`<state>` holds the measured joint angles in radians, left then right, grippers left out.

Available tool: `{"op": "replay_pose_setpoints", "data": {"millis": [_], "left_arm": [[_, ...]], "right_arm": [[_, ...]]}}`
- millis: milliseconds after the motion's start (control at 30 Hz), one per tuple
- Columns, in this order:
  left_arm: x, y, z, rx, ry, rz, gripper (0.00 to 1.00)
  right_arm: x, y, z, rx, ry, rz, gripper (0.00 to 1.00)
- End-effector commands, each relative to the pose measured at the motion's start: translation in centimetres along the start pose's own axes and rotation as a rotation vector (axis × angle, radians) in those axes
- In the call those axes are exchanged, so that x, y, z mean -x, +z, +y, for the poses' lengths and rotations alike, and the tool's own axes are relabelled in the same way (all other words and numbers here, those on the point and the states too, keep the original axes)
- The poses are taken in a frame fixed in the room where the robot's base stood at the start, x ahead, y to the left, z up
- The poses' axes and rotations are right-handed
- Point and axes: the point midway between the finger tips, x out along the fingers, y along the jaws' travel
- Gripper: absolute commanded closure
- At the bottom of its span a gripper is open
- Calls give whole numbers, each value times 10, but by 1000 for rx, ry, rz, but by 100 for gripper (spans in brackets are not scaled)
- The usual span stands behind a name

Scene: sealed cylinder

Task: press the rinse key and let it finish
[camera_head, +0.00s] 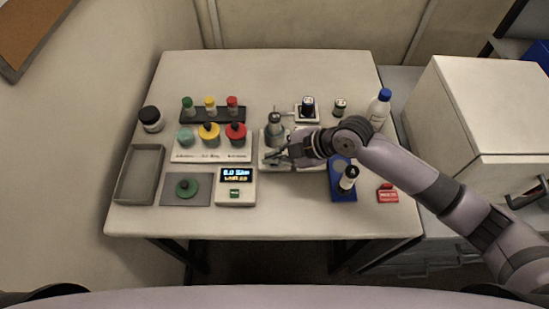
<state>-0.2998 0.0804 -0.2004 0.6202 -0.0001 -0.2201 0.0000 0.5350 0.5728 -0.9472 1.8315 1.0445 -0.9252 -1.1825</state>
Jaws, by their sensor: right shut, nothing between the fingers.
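A white box with a lit blue display (236,176) stands at the front of the table, with a small green key (234,193) below the display. A small red block with pale lettering (388,194) lies at the front right; the lettering is too small to read, and I cannot tell which is the rinse key. My right gripper (279,157) is shut and empty. It is at the front of a grey cylinder (275,124) on a pale base plate (290,168). Its fingers are small and dark, and I cannot tell whether they touch anything. My left gripper is out of view.
A board with teal, yellow and red knobs (212,156) is left of the cylinder, before a dark rack of capped vials (212,115). A grey tray (120,175) is far left. A blue stand (342,190) and blue-capped bottle (379,108) are right.

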Motion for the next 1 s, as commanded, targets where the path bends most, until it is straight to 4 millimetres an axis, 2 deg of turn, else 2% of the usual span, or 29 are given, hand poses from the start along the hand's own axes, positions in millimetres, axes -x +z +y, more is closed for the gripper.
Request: {"op": "replay_pose_setpoints", "data": {"millis": [100, 533, 1000], "left_arm": [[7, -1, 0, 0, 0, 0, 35], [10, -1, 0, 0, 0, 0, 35], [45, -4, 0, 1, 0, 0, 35]], "right_arm": [[6, -4, 4, 1, 0, 0, 100], [9, -6, 6, 1, 1, 1, 100], [40, -29, 29, 0, 0, 0, 100]]}}
